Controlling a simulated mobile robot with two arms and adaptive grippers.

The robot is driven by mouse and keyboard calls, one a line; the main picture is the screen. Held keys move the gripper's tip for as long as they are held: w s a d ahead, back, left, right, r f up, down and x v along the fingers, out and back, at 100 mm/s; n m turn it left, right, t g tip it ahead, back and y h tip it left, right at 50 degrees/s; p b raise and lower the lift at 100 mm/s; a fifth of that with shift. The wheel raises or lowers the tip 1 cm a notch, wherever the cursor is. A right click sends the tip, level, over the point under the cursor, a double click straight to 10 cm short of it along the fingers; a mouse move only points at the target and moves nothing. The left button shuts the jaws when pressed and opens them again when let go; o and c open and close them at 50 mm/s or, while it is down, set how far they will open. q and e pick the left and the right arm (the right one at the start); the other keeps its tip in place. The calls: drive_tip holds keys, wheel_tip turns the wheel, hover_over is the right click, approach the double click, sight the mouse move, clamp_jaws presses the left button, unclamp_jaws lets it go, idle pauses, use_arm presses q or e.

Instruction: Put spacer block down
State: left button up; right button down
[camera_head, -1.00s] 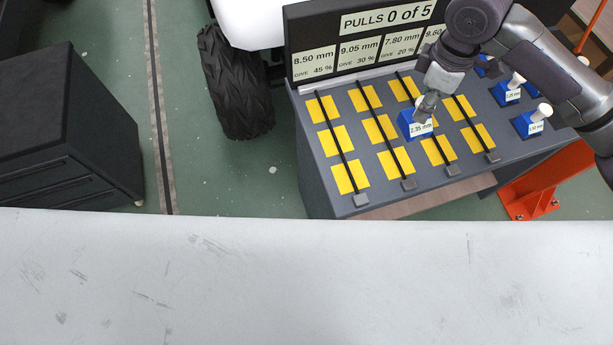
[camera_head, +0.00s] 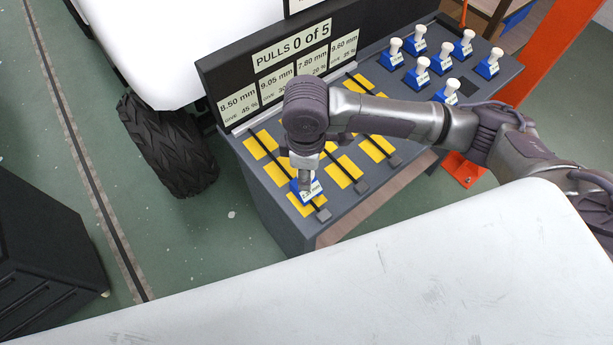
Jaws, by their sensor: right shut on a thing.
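My right gripper (camera_head: 304,177) is shut on a blue spacer block (camera_head: 308,193) with a white label, too small to read surely now. The block is low over the front yellow pad (camera_head: 316,209) of the leftmost column on the grey bench (camera_head: 270,215). I cannot tell whether it touches the pad or the black strip crossing it. The gripper hides the block's upper part. My left gripper is not in view.
Several blue blocks with white knobs (camera_head: 422,67) stand at the bench's right end. A sign board (camera_head: 290,60) with mm values and "PULLS 0 of 5" rises behind the pads. A white surface (camera_head: 400,280) fills the front. A black tyre (camera_head: 165,145) is at left.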

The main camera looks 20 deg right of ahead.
wheel_tip(320, 180, down, 3)
drive_tip(key=shift+f, duration=0.15)
drive_tip(key=shift+f, duration=0.1)
drive_tip(key=shift+s+d+f, duration=0.1)
drive_tip(key=shift+s+f, duration=0.3)
drive_tip(key=shift+f, duration=0.15)
drive_tip(key=c, duration=1)
unclamp_jaws()
drive_tip(key=shift+f, duration=0.1)
drive_tip(key=shift+o, duration=1.4)
drive_tip(key=shift+w, duration=0.45)
drive_tip(key=shift+r, duration=0.25)
wheel_tip(320, 180, up, 13)
drive_tip(key=shift+r, duration=0.1)
